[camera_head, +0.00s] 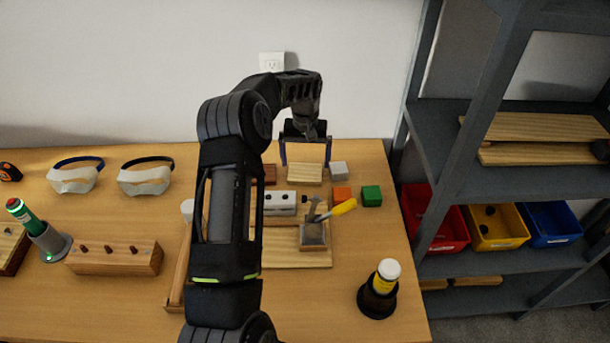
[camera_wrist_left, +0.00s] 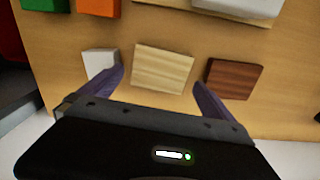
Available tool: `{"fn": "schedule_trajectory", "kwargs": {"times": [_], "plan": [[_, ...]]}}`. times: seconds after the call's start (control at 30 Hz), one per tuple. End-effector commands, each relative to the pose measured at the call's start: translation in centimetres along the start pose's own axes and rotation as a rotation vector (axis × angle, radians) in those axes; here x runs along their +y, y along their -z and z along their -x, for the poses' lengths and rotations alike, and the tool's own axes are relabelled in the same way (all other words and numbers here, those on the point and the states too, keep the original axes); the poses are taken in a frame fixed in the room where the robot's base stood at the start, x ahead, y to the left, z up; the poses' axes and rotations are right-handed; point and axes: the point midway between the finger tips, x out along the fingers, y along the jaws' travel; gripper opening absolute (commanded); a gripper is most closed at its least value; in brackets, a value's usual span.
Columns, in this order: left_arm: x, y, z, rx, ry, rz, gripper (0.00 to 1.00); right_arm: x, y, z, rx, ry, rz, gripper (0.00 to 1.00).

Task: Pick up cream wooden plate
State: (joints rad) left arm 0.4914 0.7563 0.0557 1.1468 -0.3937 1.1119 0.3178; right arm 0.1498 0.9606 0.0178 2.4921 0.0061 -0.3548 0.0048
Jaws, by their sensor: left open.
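The cream wooden plate (camera_head: 305,173) lies flat on the table toward the back, below my left gripper in the head view. In the left wrist view the cream plate (camera_wrist_left: 163,68) shows pale with stripes of grain, between and beyond the two fingers. My left gripper (camera_head: 305,152) is open and empty, pointing down over the table. In the left wrist view its fingers (camera_wrist_left: 161,84) stand apart, one toward each side of the plate. They do not visibly hold it. My right gripper is in neither view.
A dark brown block (camera_wrist_left: 234,78) and a grey block (camera_wrist_left: 101,62) flank the plate. A grey shelf (camera_head: 470,182) stands right.

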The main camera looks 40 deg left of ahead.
Motion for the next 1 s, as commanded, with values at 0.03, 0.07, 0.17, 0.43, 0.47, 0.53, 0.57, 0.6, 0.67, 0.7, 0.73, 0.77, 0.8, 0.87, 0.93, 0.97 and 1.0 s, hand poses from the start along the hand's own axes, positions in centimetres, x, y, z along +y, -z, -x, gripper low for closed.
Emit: {"fn": "schedule_trajectory", "kwargs": {"times": [0.03, 0.07, 0.17, 0.43, 0.47, 0.53, 0.57, 0.6, 0.67, 0.7, 0.73, 0.77, 0.8, 0.87, 0.93, 0.97, 1.0], "plan": [[-0.1, -0.1, -1.3, -0.002, 0.0, 0.0, 1.0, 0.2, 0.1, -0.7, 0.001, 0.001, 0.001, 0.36], [-0.1, 0.0, -1.8, -0.002, 0.0, 0.0, 1.0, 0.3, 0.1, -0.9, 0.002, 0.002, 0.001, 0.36], [-0.2, 0.0, -3.3, -0.002, 0.0, 0.001, 1.0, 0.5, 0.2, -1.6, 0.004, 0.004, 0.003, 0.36], [-0.1, 0.0, -4.1, 0.0, 0.0, -0.001, 1.0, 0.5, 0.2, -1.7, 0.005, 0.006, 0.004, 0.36], [-0.1, 0.0, -4.1, 0.0, 0.0, -0.001, 1.0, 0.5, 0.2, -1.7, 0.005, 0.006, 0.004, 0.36], [-0.1, 0.0, -4.0, 0.0, 0.0, 0.0, 1.0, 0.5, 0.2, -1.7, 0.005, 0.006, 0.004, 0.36], [-0.1, 0.0, -4.0, 0.0, 0.0, 0.0, 1.0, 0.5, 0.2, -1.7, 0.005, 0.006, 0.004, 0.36], [-0.1, 0.0, -4.0, 0.0, 0.0, 0.0, 1.0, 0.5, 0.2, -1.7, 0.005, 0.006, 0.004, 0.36], [-0.1, 0.0, -4.0, 0.0, 0.0, 0.0, 1.0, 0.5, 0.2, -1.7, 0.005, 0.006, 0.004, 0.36], [-0.1, 0.0, -4.0, 0.0, 0.0, 0.0, 1.0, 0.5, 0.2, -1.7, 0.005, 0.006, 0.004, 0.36], [-0.1, 0.0, -4.0, 0.0, 0.0, 0.0, 1.0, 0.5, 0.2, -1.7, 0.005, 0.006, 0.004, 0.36], [-0.1, 0.0, -4.0, 0.0, 0.0, 0.0, 1.0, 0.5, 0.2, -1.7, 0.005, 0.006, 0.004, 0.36], [-0.1, 0.0, -4.0, 0.0, 0.001, 0.0, 1.0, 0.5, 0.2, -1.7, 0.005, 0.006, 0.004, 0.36], [-0.1, 0.0, -4.0, 0.0, 0.0, 0.0, 1.0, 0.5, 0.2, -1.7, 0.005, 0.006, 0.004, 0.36], [-0.1, 0.0, -4.0, 0.0, 0.001, 0.0, 0.98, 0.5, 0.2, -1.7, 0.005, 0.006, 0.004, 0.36], [-0.1, 0.0, -4.0, 0.0, 0.0, 0.0, 0.95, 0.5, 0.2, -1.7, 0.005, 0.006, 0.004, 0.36], [-0.1, 0.0, -4.0, 0.0, 0.0, 0.0, 0.92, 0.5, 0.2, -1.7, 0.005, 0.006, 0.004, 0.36]]}}
